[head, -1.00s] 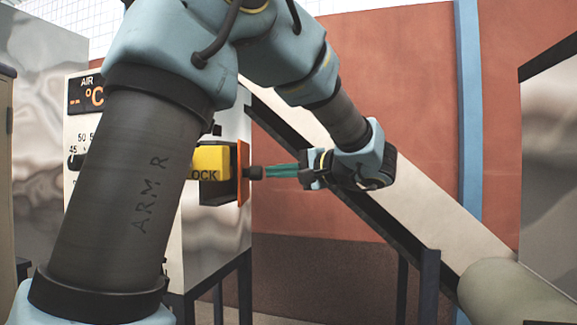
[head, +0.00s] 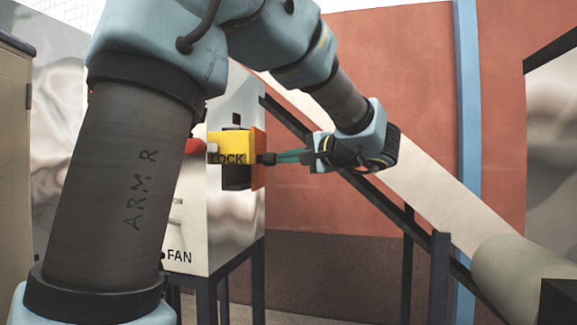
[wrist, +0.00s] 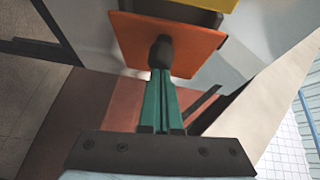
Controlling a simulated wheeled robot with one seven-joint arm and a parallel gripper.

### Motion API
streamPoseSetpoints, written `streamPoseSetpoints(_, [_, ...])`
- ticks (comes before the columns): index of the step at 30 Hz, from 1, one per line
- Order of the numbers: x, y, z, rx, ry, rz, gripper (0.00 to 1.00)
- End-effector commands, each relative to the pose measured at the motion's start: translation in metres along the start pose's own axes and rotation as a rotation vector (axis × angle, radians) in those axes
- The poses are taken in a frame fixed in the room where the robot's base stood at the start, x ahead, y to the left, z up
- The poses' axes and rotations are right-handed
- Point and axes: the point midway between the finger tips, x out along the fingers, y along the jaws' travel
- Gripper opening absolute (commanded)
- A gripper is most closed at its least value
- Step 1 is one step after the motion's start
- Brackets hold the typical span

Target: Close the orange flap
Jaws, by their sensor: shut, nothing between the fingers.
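My gripper (head: 268,158) has green fingers and dark tips. It is shut and empty. In the wrist view its tips (wrist: 161,50) overlap the flap's face and appear to touch it. Whether the flap sits flush is hard to tell.
The metal machine cabinet (head: 205,235) carries FAN lettering and stands on dark legs. A sloping chute (head: 430,185) with a dark rail runs down behind my gripper toward a pale cylinder (head: 515,270) at right. My own arm hides much of the machine's front.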

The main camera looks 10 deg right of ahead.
Motion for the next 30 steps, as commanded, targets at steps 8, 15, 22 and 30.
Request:
streamPoseSetpoints(8, [0.006, 0.003, 0.015, 0.003, 0.056, 0.003, 0.0])
streamPoseSetpoints(15, [0.011, -0.001, 0.025, 0.005, 0.061, 0.003, 0.0])
streamPoseSetpoints(22, [0.012, -0.003, 0.025, 0.006, 0.059, 0.003, 0.0])
streamPoseSetpoints(30, [0.013, -0.003, 0.024, 0.006, 0.058, 0.003, 0.0])
